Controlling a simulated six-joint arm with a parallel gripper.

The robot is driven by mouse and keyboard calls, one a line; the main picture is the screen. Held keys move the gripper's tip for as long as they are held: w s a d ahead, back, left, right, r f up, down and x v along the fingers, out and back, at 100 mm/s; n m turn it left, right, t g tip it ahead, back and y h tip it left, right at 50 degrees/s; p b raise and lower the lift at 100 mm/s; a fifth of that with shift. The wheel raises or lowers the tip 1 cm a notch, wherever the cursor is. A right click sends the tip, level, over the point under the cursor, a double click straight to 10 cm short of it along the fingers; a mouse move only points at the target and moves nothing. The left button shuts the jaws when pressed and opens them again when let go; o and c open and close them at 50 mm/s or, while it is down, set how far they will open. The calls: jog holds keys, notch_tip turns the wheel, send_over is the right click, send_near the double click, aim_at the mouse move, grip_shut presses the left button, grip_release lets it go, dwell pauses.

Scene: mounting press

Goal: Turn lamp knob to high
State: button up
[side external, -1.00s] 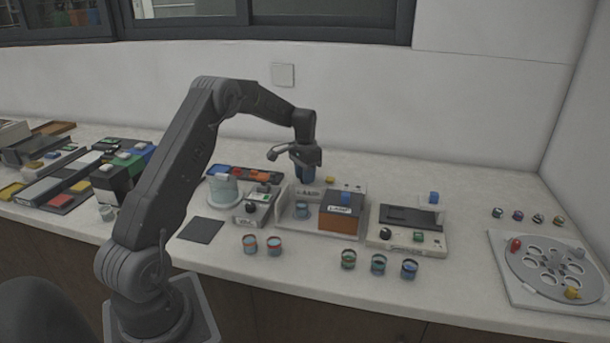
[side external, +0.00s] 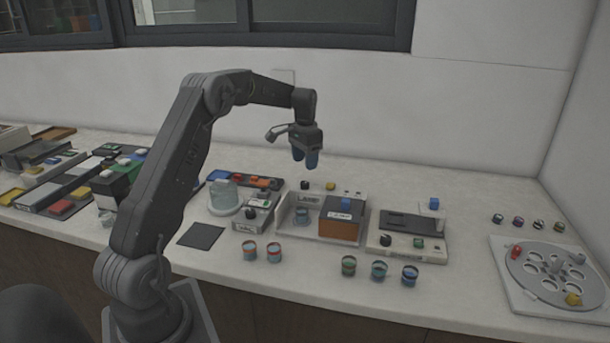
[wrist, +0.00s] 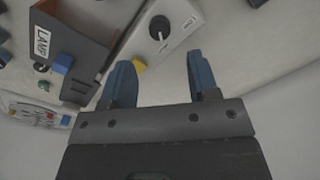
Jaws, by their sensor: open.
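The lamp knob (side external: 304,185) is a small black knob on the pale panel at the back of the lamp unit (side external: 283,217). In the wrist view the lamp knob (wrist: 158,23) is round and black, with a white pointer aimed toward the bottom of the picture. A small label beside it is too small to read surely. My gripper (side external: 305,162) hangs above the knob, fingers pointing down, with a gap below them. In the wrist view my gripper (wrist: 161,76) has its two blue fingers apart and nothing between them; the knob lies beyond the fingertips.
A yellow block (wrist: 139,64) sits close to the knob. The orange-brown box (side external: 339,228) labelled LAMP stands in front. A lidded glass jar (side external: 223,196) is to the left, and another device (side external: 407,240) with a knob is to the right. Several small cups line the counter front.

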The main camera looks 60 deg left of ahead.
notch_tip(320, 180, up, 6)
jog(key=shift+r, duration=0.25)
dwell(0.4)
jog(key=s+d+r+t, duration=0.1)
jog(key=s+d+r, duration=0.4)
jog(key=d, duration=0.5)
jog(key=s+d+r+t, duration=0.2)
jog(key=s+d+r, duration=0.25)
jog(key=d, duration=0.55)
jog(key=s+d+f+t, duration=0.1)
jog(key=s+d+f, duration=0.1)
jog(key=s+d, duration=0.4)
jog(key=s+d+f+m+t, duration=0.1)
jog(key=s+d+f, duration=0.2)
jog(key=s+d, duration=0.3)
jog(key=s, duration=0.5)
jog(key=shift+s+f+t, duration=0.2)
jog(key=shift+f+t, duration=0.05)
jog(key=shift+t, duration=0.05)
